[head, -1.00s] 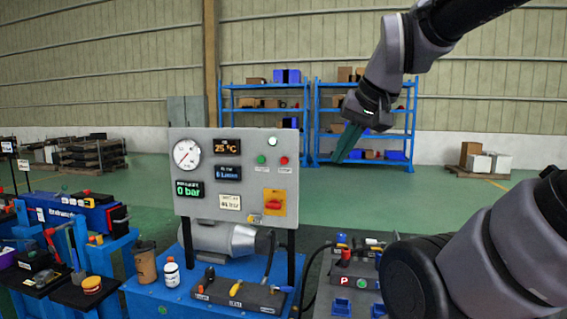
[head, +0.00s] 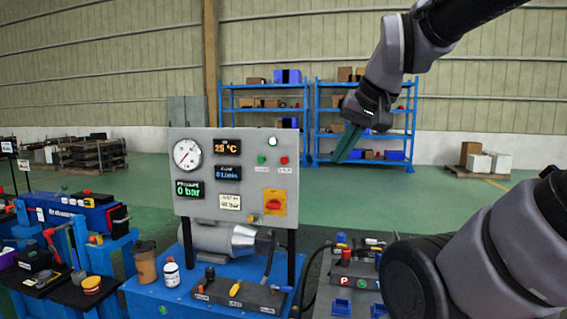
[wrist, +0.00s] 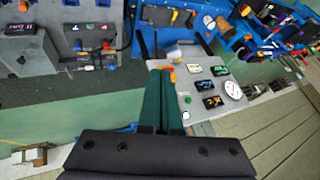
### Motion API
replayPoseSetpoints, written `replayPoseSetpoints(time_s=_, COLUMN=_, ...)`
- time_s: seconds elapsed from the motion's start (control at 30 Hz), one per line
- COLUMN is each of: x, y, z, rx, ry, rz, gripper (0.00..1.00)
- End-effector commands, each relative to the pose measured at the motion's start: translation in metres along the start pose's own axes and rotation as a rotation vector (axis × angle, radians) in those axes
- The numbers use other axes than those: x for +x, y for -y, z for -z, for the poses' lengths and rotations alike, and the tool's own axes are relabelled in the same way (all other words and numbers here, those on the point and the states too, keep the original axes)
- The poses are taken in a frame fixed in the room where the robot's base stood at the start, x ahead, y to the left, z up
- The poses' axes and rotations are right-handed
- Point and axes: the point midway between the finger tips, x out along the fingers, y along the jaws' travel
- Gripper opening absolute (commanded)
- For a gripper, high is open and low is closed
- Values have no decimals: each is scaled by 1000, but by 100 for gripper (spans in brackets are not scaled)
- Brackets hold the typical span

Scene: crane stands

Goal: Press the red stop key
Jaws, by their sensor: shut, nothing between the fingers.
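The grey control panel (head: 240,180) stands upright on the blue bench. A small red key (head: 284,160) sits at its upper right, beside a green key (head: 261,159) and under a white lamp (head: 272,141). A red rotary switch (head: 273,204) on a yellow plate is lower down. My gripper (head: 338,160) hangs to the right of the panel, apart from it, its green fingers shut and empty, pointing down. In the wrist view the fingers (wrist: 161,72) overlap the panel (wrist: 205,125), which appears upside down; I cannot make out the red key there.
A gauge (head: 187,154) and lit displays share the panel; one reads 0 bar. A second control box (head: 345,275) is at the lower right. Blue shelves (head: 312,115) stand far behind. Space before the panel face looks clear.

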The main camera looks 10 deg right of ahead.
Motion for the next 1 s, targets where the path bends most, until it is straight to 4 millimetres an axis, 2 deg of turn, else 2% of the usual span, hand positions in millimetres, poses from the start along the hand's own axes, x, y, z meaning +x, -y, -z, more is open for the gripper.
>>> replayPoseSetpoints(time_s=0.27, x=3, y=1, z=4, rx=-4, ry=-6, rz=-2, gripper=0)
replayPoseSetpoints(time_s=0.37, x=12, y=3, z=17, rx=-19, ry=-22, rz=-10, gripper=0)
replayPoseSetpoints(time_s=0.47, x=31, y=8, z=39, rx=-44, ry=-55, rz=-20, gripper=0)
replayPoseSetpoints(time_s=0.7, x=95, y=31, z=103, rx=-137, ry=-171, rz=-25, gripper=0)
replayPoseSetpoints(time_s=0.9, x=156, y=55, z=143, rx=-217, ry=-264, rz=4, gripper=0)
replayPoseSetpoints(time_s=1.0, x=187, y=68, z=157, rx=-255, ry=-307, rz=29, gripper=0)
